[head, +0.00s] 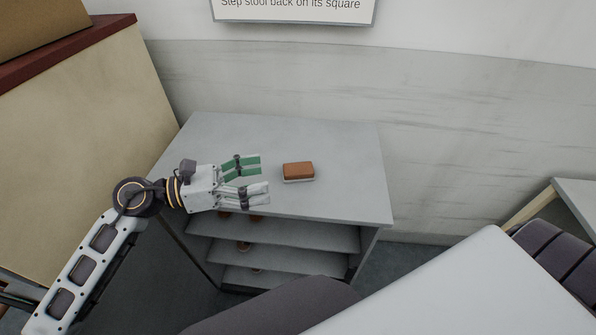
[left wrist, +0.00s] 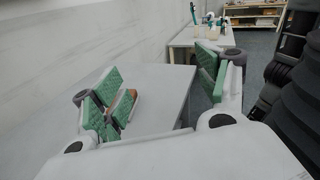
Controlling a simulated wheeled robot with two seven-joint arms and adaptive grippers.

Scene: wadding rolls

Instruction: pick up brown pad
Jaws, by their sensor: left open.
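The brown pad (head: 298,170) is a small block with a brown top and a pale lower edge. It lies flat on the grey top of a shelf unit (head: 340,140). My left gripper (head: 256,178) is just left of the pad in the head view, its fingers apart and pointing toward it. The fingers have green pads, and nothing is between them. In the left wrist view the pad (left wrist: 131,100) shows only in part, behind the green-padded fingers on the left. My right gripper is not in view.
The unit's lower shelves (head: 300,236) hold a few small brown items, partly hidden. A wall stands behind it, with a sign (head: 293,9) above. A tall cabinet (head: 75,110) is close on the left. Another table (left wrist: 185,38) stands farther off. The unit's top right is clear.

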